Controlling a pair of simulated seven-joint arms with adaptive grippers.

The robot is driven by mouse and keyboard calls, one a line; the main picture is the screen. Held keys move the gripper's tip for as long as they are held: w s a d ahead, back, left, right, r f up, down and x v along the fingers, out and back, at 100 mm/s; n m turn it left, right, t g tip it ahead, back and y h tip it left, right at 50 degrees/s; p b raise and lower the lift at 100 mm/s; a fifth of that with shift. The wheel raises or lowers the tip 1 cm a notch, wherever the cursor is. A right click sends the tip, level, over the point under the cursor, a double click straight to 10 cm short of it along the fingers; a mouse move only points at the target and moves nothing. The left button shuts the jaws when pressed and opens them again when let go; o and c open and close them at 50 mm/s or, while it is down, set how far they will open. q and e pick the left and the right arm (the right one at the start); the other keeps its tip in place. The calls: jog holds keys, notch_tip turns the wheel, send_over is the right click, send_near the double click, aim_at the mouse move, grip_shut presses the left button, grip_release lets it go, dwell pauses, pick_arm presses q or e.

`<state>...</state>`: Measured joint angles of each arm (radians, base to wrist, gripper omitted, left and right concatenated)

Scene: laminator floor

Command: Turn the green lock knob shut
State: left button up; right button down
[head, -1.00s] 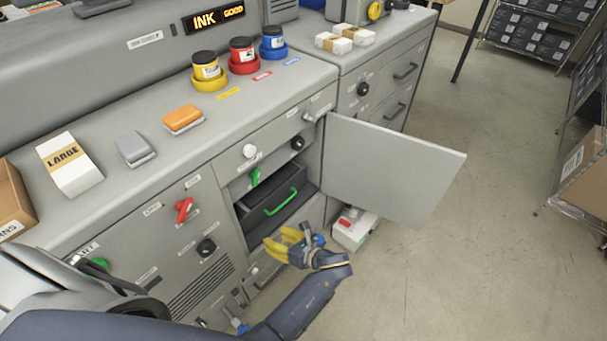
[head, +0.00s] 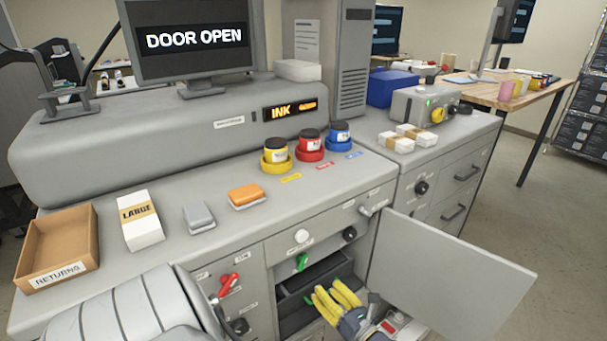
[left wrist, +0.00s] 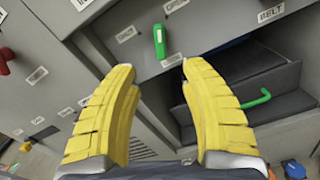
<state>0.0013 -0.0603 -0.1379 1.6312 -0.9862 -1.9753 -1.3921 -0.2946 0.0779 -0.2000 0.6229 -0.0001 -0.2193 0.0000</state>
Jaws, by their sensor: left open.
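The green lock knob (head: 302,262) sits on the grey machine front, above the open compartment and below a white round knob. In the left wrist view the green knob (left wrist: 159,41) stands upright in that picture, between two small labels, beyond the fingertips. My left gripper (head: 332,298) is open and empty, its yellow fingers spread in front of the compartment, below and to the right of the knob. In the left wrist view the gripper (left wrist: 156,66) has the knob in line with its gap, apart from both fingers. My right gripper is not in view.
The grey door (head: 450,275) stands open to the right of my gripper. A dark drawer with a green handle (left wrist: 256,99) is inside the compartment. A red knob (head: 228,284) is at left. A monitor (head: 195,40) reads DOOR OPEN.

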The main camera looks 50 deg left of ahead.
aim_at(304, 265)
pick_arm(q)
jog(key=a, duration=0.8)
jog(key=w+a, duration=0.1)
jog(key=a, duration=0.4)
jog(key=shift+w, duration=0.1)
grip_shut()
